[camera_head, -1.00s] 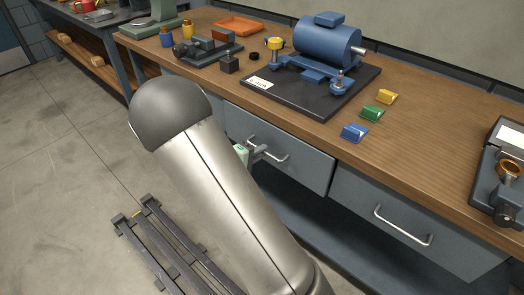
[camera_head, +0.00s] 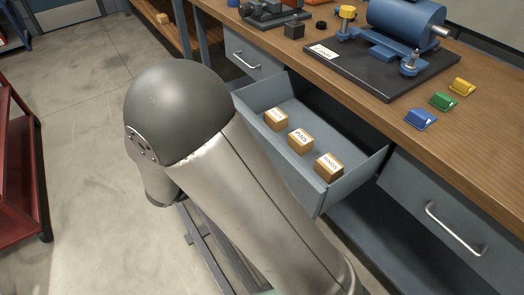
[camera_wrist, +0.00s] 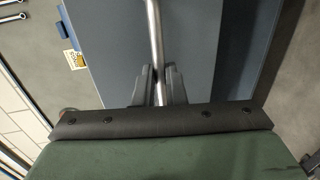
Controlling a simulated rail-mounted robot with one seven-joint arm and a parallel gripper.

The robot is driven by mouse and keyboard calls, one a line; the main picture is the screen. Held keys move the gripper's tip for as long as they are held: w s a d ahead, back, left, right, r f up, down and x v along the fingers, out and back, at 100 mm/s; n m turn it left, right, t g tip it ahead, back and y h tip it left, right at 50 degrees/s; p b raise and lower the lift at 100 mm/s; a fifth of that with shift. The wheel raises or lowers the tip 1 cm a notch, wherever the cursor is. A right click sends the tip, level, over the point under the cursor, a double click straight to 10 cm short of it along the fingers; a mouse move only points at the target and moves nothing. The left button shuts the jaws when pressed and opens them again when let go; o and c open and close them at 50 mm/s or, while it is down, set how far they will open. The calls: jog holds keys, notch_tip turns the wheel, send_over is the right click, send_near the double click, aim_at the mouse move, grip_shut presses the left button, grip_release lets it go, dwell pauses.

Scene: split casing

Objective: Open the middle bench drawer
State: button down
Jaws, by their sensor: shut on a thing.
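The middle bench drawer (camera_head: 352,180) stands pulled well out from the bench, its inside showing. Three small labelled tan boxes (camera_head: 300,140) sit in a row in it. My arm covers much of the drawer's front and hides its handle and my gripper in the head view. In the wrist view, the drawer's blue-grey front (camera_wrist: 112,50) lies ahead, with the metal bar handle (camera_wrist: 154,35) across it. My gripper (camera_wrist: 159,86) is shut on this handle, a dark finger on each side of the bar.
The left drawer (camera_head: 246,55) and right drawer (camera_head: 430,210) are shut. The wooden bench top (camera_head: 385,108) holds a blue motor (camera_head: 405,22) on a dark plate and blue, green and yellow pieces. A red cart (camera_head: 22,170) stands at the left, with open floor (camera_head: 85,120) between.

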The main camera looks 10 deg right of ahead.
jog(key=shift+f+v, duration=0.15)
jog(key=shift+v, duration=0.6)
jog(key=shift+f+v, duration=0.15)
jog(key=shift+v, duration=0.55)
jog(key=shift+a, duration=0.1)
jog(key=c, duration=1.5)
grip_release()
jog(key=p+v, duration=0.1)
jog(key=v, duration=1.6)
jog(key=shift+s+a, duration=0.1)
jog(key=shift+a, duration=0.15)
